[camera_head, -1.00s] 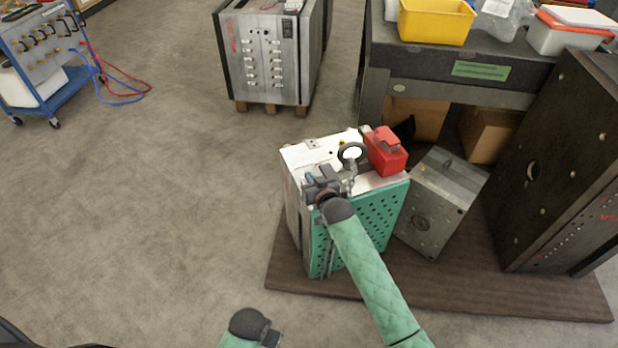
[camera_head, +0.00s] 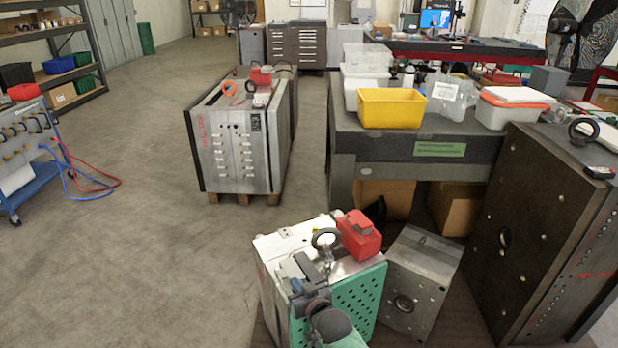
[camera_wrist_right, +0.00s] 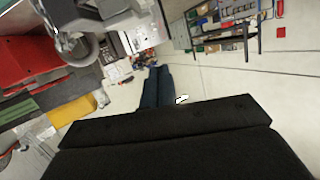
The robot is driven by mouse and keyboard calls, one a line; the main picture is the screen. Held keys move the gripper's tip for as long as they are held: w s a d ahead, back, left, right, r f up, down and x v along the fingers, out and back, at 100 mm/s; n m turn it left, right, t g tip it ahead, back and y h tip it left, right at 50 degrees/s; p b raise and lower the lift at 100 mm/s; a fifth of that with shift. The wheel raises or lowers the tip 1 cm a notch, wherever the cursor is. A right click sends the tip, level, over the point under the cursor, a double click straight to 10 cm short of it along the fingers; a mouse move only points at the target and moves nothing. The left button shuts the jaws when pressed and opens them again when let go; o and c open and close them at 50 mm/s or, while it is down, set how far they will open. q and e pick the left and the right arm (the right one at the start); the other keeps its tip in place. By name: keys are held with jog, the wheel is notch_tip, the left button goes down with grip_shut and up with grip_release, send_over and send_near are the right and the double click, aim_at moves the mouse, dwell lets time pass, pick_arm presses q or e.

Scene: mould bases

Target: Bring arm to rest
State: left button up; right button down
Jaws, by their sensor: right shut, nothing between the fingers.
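My right gripper (camera_head: 308,268) is over the top of the near mould base (camera_head: 268,262), with its arm coming up from the bottom edge. It is shut with nothing in it. This mould base is pale metal with a green perforated side plate (camera_head: 362,300). A dark lifting ring (camera_head: 325,238) stands on its top, just behind the gripper. A red box (camera_head: 358,235) sits beside the ring. My left gripper is out of view.
A small grey mould block (camera_head: 424,268) and a tall dark mould plate (camera_head: 540,215) stand at right. A workbench (camera_head: 410,147) with a yellow bin (camera_head: 391,108) is behind. Another mould base (camera_head: 228,150) is on a pallet. The floor at left is open.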

jog(key=s+d+f+m+g+h, duration=0.1)
jog(key=s+d+f+g+h, duration=0.2)
jog(key=s+d+g+h, duration=0.85)
jog(key=s+d+f+y, duration=0.1)
jog(key=s+d+f, duration=0.2)
jog(key=s, duration=0.6)
jog(key=s+d+f+m+y, duration=0.1)
jog(key=s+d+f+y, duration=0.1)
jog(key=s, duration=0.6)
jog(key=s+d+f+m+y, duration=0.1)
jog(key=s+d+f, duration=0.3)
jog(key=s, duration=0.5)
jog(key=shift+s+d+y, duration=0.35)
jog(key=shift+d+y, duration=0.05)
jog(key=shift+y, duration=0.05)
